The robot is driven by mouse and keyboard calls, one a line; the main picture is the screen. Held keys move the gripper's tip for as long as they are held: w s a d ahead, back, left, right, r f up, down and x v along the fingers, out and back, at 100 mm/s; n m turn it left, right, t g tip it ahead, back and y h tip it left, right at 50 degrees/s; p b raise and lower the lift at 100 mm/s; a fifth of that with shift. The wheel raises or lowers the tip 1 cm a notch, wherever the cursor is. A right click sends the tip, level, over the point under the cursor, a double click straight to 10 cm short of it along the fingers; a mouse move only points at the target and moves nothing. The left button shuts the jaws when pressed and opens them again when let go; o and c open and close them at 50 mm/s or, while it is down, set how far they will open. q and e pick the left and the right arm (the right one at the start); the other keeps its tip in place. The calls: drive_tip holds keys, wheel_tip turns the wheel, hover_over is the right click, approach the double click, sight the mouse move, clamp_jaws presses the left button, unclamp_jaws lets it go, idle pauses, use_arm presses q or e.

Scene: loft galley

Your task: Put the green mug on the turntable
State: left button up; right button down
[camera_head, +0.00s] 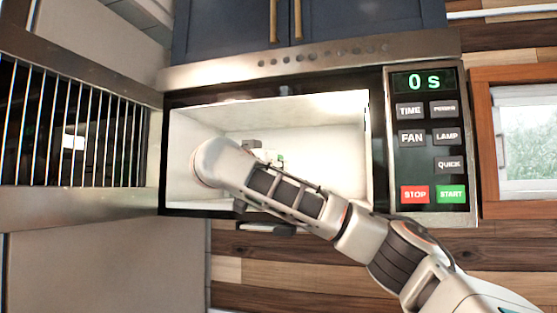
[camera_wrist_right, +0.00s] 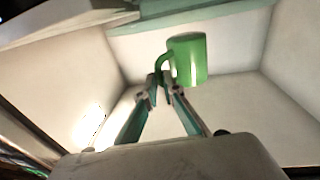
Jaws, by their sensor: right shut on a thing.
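The green mug (camera_wrist_right: 187,60) shows in the wrist view, with its handle toward my right gripper (camera_wrist_right: 160,82). The gripper's two fingers are shut on the handle. In the head view my right arm reaches into the open microwave (camera_head: 330,180), and only a small green bit of the mug (camera_head: 281,159) shows past the arm. The gripper is mostly hidden there. I cannot clearly make out the turntable; a pale teal band (camera_wrist_right: 200,20) crosses the top of the wrist view behind the mug. Whether the mug touches anything below it cannot be told. My left gripper is out of view.
The microwave's white inner walls (camera_wrist_right: 60,75) stand close around the gripper. A control panel (camera_head: 423,140) reading "0 s" is at the right. The open door (camera_head: 75,125) with its striped window extends at the left. Dark blue cabinets (camera_head: 230,30) are above.

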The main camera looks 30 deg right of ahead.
drive_tip(key=shift+f, duration=1.4)
drive_tip(key=shift+f, duration=0.1)
drive_tip(key=c, duration=2.2)
unclamp_jaws()
drive_tip(key=shift+f, duration=0.1)
drive_tip(key=shift+s+a+r, duration=0.2)
drive_tip(key=shift+s+a, duration=0.05)
drive_tip(key=shift+a, duration=0.2)
drive_tip(key=b+v, duration=0.5)
drive_tip(key=v, duration=0.6)
